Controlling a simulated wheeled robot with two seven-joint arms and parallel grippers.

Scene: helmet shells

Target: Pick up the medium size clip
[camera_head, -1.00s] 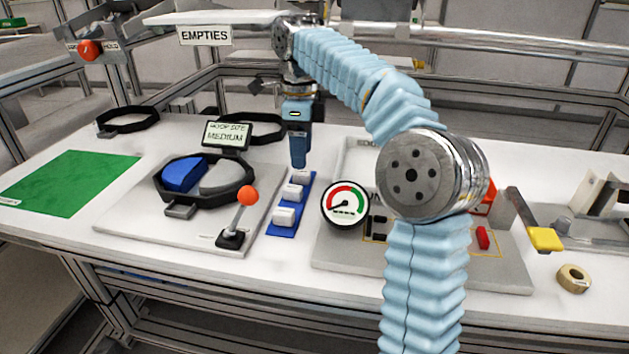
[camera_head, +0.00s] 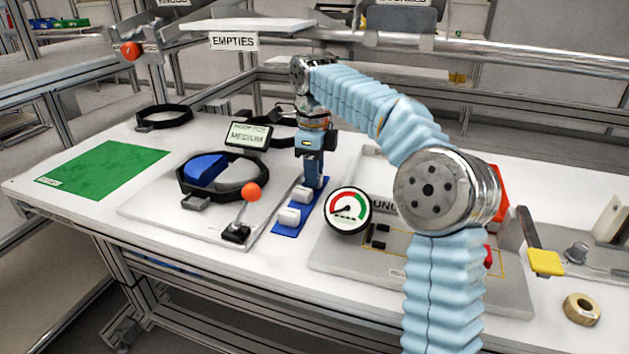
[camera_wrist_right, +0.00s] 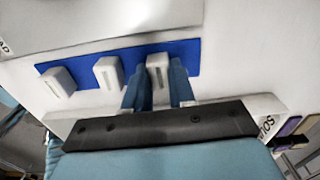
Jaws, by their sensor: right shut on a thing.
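Three white clips stand in a row on a blue strip. The near clip (camera_head: 288,217) and the middle clip (camera_head: 302,195) show in the head view, and the far clip is hidden there behind my right gripper (camera_head: 313,182). In the right wrist view, the left clip (camera_wrist_right: 59,82) and middle clip (camera_wrist_right: 108,72) stand clear. The right-hand end clip (camera_wrist_right: 158,70) is between the blue fingers of my right gripper (camera_wrist_right: 158,84), which is shut on it. The clip still appears to be at the strip. I cannot tell the clips' sizes apart surely. My left gripper is out of view.
A black ring with a blue pad (camera_head: 206,171) sits left of the strip, below a sign reading MEDIUM (camera_head: 248,135). A lever with an orange knob (camera_head: 251,192) and a round gauge (camera_head: 348,211) stand close by. A green mat (camera_head: 100,169) is bare.

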